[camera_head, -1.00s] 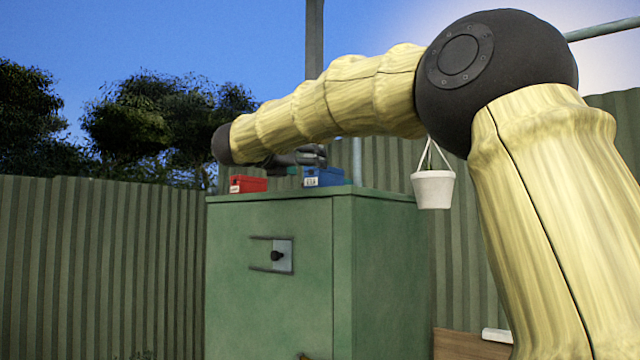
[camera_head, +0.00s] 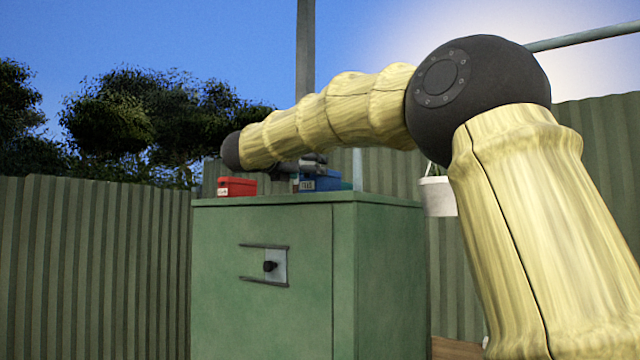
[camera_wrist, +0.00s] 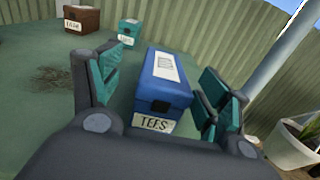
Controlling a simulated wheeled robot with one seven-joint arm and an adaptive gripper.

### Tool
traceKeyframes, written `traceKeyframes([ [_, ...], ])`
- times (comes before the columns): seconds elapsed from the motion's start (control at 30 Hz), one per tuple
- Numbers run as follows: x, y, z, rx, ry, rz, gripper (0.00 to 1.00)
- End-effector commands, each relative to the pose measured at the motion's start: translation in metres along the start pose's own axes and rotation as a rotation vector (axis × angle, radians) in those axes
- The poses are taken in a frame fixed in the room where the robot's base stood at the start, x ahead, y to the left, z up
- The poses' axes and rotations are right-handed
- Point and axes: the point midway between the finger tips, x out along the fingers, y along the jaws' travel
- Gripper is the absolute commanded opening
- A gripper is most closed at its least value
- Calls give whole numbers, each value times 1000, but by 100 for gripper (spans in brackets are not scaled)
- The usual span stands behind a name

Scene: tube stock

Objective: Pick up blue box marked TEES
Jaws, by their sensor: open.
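The blue box (camera_wrist: 165,92) marked TEES lies on top of the green cabinet (camera_head: 270,260). In the wrist view it sits between the two open fingers of my gripper (camera_wrist: 160,105), with its labelled end facing me. A gap shows between the box and the left finger. The right finger is close beside it, and I cannot tell whether it touches. In the head view the blue box (camera_head: 318,181) is at the cabinet's top, under my arm. My gripper (camera_head: 305,165) is partly hidden there behind my arm.
A red box (camera_head: 237,187) stands left of the blue one. In the wrist view, a teal box (camera_wrist: 128,30) and a brown box (camera_wrist: 82,18) stand farther back. A white pot with a plant (camera_wrist: 292,148) is at the right. A corrugated fence (camera_head: 90,270) stands behind.

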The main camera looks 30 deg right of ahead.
Motion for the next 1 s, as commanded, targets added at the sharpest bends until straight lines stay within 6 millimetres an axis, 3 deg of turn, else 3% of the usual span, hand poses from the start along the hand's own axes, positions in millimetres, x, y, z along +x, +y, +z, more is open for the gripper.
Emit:
traceKeyframes([
  [0.4, 44, -1, -4, 0, -1, 2, 77],
  [0.67, 46, -1, -6, 1, -1, 3, 77],
  [1.0, 46, -2, -6, 0, -1, 3, 17],
])
